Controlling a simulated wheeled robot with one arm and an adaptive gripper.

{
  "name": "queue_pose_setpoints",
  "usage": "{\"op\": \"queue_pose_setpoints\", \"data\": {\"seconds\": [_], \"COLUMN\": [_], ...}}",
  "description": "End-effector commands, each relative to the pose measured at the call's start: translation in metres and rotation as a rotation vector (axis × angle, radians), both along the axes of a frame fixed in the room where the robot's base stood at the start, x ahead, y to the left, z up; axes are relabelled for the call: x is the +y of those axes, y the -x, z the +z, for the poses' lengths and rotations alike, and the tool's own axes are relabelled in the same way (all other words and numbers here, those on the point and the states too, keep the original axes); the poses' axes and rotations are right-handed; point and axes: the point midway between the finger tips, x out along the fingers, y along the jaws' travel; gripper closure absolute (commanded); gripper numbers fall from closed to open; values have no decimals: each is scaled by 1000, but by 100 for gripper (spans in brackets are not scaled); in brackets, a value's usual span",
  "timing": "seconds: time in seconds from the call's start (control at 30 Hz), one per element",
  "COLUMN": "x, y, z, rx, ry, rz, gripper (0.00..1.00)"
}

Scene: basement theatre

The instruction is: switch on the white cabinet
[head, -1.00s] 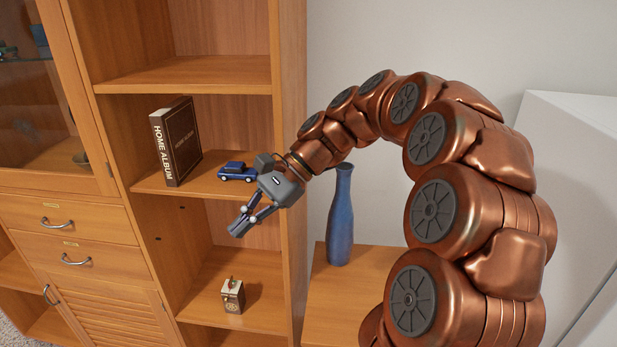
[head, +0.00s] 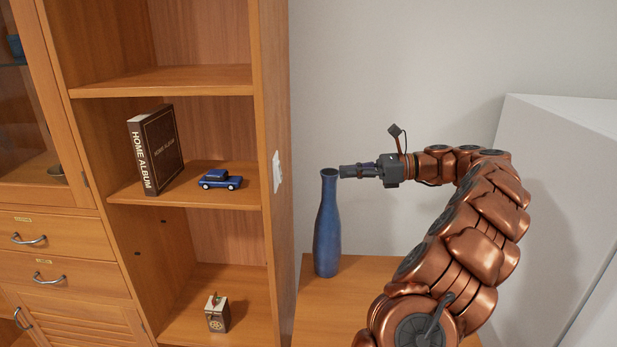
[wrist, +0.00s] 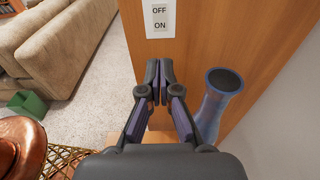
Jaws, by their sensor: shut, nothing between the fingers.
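A white switch plate (head: 277,171) is on the right side panel of the wooden shelf unit (head: 275,60). In the wrist view the switch plate (wrist: 160,18) is at the top centre, with OFF above ON. My gripper (head: 344,171) is shut and empty. It points left at the panel, at about the height of the plate in the head view, with a gap between. In the wrist view the closed fingers (wrist: 159,82) lie below the plate, apart from it. A large white box-like body (head: 560,170) stands at the right in the head view.
A tall blue vase (head: 327,230) stands on a low wooden surface (head: 375,275), its mouth close below my fingertips; it also shows right of the fingers in the wrist view (wrist: 212,110). The shelves hold a Home Album (head: 155,150), a blue toy car (head: 220,180) and a small box (head: 217,315).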

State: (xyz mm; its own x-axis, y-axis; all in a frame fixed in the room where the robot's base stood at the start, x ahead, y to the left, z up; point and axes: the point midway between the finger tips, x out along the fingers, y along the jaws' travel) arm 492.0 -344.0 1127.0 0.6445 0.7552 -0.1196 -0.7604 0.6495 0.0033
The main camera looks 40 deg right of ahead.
Motion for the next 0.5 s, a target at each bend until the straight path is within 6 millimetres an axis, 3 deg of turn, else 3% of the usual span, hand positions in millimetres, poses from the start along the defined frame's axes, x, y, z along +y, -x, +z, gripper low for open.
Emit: {"op": "queue_pose_setpoints", "data": {"seconds": [0.17,0.5], "x": [12,54], "y": [-10,-44], "z": [1,-7], "rx": [-2,1], "ry": [2,-1], "rz": [-1,5], "gripper": [100,100]}}
